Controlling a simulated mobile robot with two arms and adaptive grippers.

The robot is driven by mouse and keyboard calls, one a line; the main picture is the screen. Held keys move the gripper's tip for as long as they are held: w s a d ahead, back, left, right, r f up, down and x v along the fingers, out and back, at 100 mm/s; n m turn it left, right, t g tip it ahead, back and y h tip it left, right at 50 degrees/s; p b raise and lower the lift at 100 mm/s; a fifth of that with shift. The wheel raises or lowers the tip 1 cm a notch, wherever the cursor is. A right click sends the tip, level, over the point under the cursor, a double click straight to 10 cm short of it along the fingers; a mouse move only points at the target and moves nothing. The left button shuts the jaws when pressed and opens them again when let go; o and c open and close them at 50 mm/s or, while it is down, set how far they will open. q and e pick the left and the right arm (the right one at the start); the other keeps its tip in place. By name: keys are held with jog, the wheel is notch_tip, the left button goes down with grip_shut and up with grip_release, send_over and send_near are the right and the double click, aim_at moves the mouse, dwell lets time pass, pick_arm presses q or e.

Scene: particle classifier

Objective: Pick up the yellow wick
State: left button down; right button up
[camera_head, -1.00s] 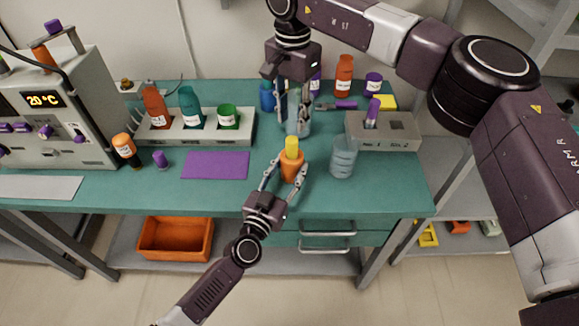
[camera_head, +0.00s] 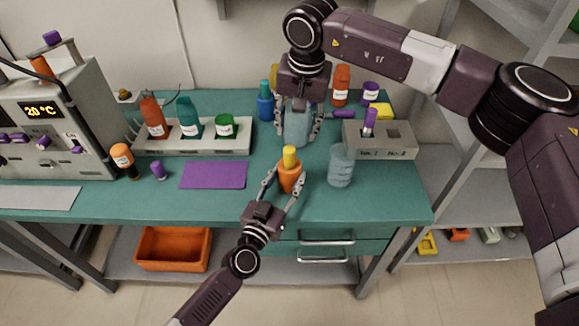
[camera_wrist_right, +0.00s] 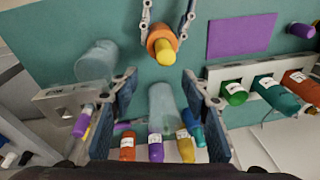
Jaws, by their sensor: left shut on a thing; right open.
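The yellow wick (camera_head: 289,154) stands upright in the top of the orange burner (camera_head: 290,177). In the right wrist view the wick (camera_wrist_right: 166,52) points out of the orange burner (camera_wrist_right: 157,35) at the top middle. My left gripper (camera_head: 284,184) is shut on the burner's body, below the wick. My right gripper (camera_head: 299,133) is open and points down behind the burner, apart from the wick. A clear glass vessel (camera_head: 296,130) shows between its fingers; I cannot tell whether they touch it. The right fingers (camera_wrist_right: 162,85) also frame the right wrist view.
A clear beaker (camera_head: 340,167) stands right of the burner, before a grey rack (camera_head: 402,153). A purple mat (camera_head: 213,175) lies left. A rack of bottles (camera_head: 241,144) and several bottles stand behind. The front table edge is clear.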

aim_at(290, 149)
jog(key=s+r+n+t+y, duration=0.3)
jog(key=s+n, duration=0.2)
jog(key=n, duration=0.4)
jog(key=x, duration=0.6)
jog(key=shift+w+d+f, duration=0.1)
jog(key=shift+d+f, duration=0.05)
jog(key=shift+d, duration=0.2)
jog(key=f, duration=0.1)
jog(key=w+f, duration=0.1)
jog(key=f, duration=0.2)
jog(key=shift+w+a+f, duration=0.1)
jog(key=shift+w+f, duration=0.15)
jog(key=shift+w, duration=0.15)
jog(key=shift+w+a+f, duration=0.15)
jog(key=shift+w+f, duration=0.15)
jog(key=shift+f, duration=0.05)
grip_shut()
